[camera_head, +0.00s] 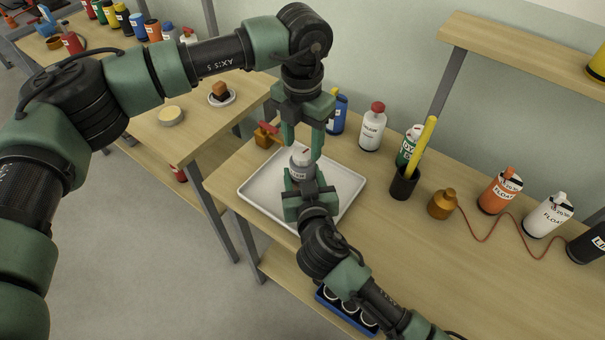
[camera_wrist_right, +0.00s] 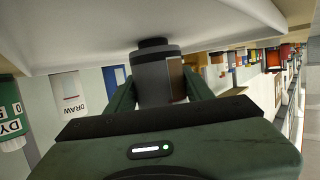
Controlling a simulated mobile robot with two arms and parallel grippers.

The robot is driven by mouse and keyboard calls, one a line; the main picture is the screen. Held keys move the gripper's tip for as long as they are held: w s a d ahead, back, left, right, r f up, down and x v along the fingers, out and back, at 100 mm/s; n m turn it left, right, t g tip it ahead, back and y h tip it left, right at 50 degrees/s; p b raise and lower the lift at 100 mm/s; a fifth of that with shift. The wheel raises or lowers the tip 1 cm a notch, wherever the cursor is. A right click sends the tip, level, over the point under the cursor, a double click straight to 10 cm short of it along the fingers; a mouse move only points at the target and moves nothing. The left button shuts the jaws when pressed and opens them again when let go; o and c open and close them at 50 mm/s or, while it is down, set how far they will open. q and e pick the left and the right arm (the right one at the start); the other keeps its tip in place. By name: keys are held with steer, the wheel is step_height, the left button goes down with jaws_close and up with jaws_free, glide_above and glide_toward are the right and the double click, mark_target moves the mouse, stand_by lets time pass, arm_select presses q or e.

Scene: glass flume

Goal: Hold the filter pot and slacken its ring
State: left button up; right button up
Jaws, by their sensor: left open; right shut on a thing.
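The filter pot (camera_head: 300,162) is a small grey pot above the white tray, with a pale top and lettering on its side. My right gripper (camera_head: 302,178) is shut on it from the front. In the right wrist view the grey pot (camera_wrist_right: 155,80) sits between the two green fingers, with a dark narrower end toward the tray. My left gripper (camera_head: 303,146) points down from above, open, its fingers on either side of the pot's top. I cannot tell whether the fingers touch it. The ring is not clearly distinguishable.
The white tray (camera_head: 252,192) lies under the pot. Behind stand a blue bottle (camera_head: 337,112) and a white red-capped bottle (camera_head: 373,127). To the right are a dark cup (camera_head: 403,184) holding a yellow stick, and a brass weight (camera_head: 442,203). An orange-brown valve-like object (camera_head: 265,138) stands near the tray's back-left edge.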

mark_target(303, 157)
arm_select(q)
steer(key=shift+f, duration=1.2)
steer(key=c, duration=0.8)
steer(key=n, duration=0.4)
steer(key=shift+n, duration=0.3)
steer(key=n, duration=0.5)
steer(key=o, duration=0.8)
